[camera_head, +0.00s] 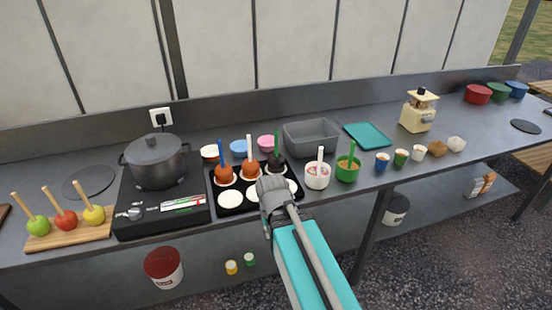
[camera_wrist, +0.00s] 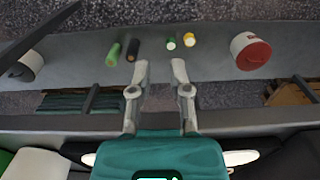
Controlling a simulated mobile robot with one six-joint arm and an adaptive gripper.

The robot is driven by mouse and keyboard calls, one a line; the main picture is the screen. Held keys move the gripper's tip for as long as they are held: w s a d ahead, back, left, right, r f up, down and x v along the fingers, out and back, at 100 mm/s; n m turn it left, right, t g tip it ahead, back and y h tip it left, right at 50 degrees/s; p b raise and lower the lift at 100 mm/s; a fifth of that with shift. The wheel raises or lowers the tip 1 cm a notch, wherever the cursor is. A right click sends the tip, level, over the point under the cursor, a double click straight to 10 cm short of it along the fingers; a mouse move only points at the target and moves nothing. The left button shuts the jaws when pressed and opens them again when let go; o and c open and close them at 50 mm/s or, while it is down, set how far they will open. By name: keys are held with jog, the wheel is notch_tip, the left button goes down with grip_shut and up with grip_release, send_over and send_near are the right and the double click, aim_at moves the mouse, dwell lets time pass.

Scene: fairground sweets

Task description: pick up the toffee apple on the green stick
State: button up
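The toffee apple on the green stick (camera_head: 276,162) looks dark and stands at the back right of a black tray (camera_head: 213,206). Its green stick points up. Toffee apples on a blue stick (camera_head: 223,172) and a pale stick (camera_head: 250,170) stand to its left. My gripper (camera_head: 270,185) appears in front of the dark apple in the head view, over the tray's front part; the gap between them is hard to judge. In the wrist view my gripper (camera_wrist: 160,66) has its two fingers apart with nothing between them. No toffee apple shows there.
A white tub (camera_head: 317,178) and a green tub (camera_head: 347,172), each with a stick, stand right of the tray. A grey bin (camera_head: 311,136) is behind. A hob with a pot (camera_head: 157,163) stands left. A red-lidded bucket (camera_wrist: 252,54) is on the lower shelf.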

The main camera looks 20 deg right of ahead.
jog(key=shift+o, duration=1)
jog(key=shift+w+d+r+p, duration=0.1)
jog(key=shift+w+r+p, duration=0.2)
jog(key=shift+r, duration=0.15)
jog(key=shift+o, duration=0.5)
jog(key=w+d+r+m+p, duration=0.3)
jog(key=w+r+m+p, duration=0.6)
jog(key=w+r+p, duration=0.3)
jog(key=shift+w+d+r+m+p, duration=0.3)
jog(key=shift+r+m+p, duration=0.1)
jog(key=shift+r+p, duration=0.45)
notch_tip(320, 180, up, 13)
jog(key=m+p, duration=1)
jog(key=p, duration=0.3)
send_over(276, 157)
jog(key=shift+a+r, duration=0.1)
jog(key=shift+r, duration=0.05)
jog(key=shift+w+d+r+m+p, duration=0.25)
jog(key=shift+w+r+m+p, duration=0.15)
jog(key=shift+w+p, duration=0.1)
jog(key=shift+f, duration=0.1)
jog(key=shift+f, duration=0.1)
notch_tip(276, 157, down, 8)
jog(key=b, duration=0.8)
jog(key=shift+s+f+b, duration=0.1)
jog(key=shift+f+b, duration=0.15)
jog(key=shift+b, duration=0.1)
jog(key=shift+f, duration=0.1)
